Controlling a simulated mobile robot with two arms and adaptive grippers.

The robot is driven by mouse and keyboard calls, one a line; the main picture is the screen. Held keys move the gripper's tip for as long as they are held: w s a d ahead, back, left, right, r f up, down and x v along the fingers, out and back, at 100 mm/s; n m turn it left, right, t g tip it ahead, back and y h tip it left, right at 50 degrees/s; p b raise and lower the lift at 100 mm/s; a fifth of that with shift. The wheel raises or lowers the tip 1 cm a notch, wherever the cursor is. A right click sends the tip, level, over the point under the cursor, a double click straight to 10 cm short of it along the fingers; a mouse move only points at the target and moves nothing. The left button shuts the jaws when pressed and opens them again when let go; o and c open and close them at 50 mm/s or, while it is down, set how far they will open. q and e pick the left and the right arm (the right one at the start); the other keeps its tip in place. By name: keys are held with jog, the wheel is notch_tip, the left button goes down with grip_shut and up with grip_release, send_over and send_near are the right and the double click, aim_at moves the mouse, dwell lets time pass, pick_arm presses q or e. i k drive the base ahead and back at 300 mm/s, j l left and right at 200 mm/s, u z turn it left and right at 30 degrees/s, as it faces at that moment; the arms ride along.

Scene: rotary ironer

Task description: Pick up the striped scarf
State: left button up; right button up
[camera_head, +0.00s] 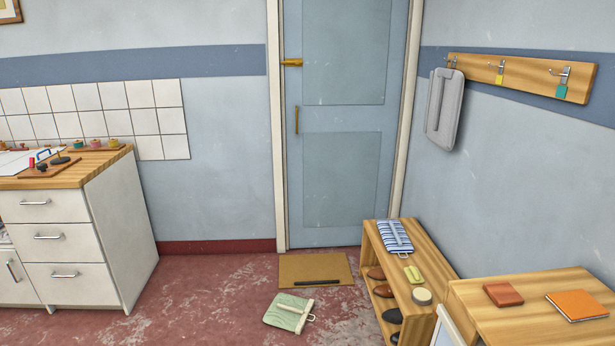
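A folded cloth with blue and white stripes, which looks like the striped scarf (391,241), lies flat on top of the wooden shoe bench (432,267), at the end nearer the door. A paler strip runs along its middle. Nothing touches it from above. Neither of my grippers is in view.
A green item (285,311) lies on the red floor near a brown doormat (298,266). A green block and a round tin (422,296) share the bench top; shoes sit below. A wooden table (520,303) stands at right. Floor left of the bench is mostly clear.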

aim_at(395, 237)
jog(key=i, duration=1)
jog(key=i+j+z, duration=0.15)
jog(key=i, duration=0.8)
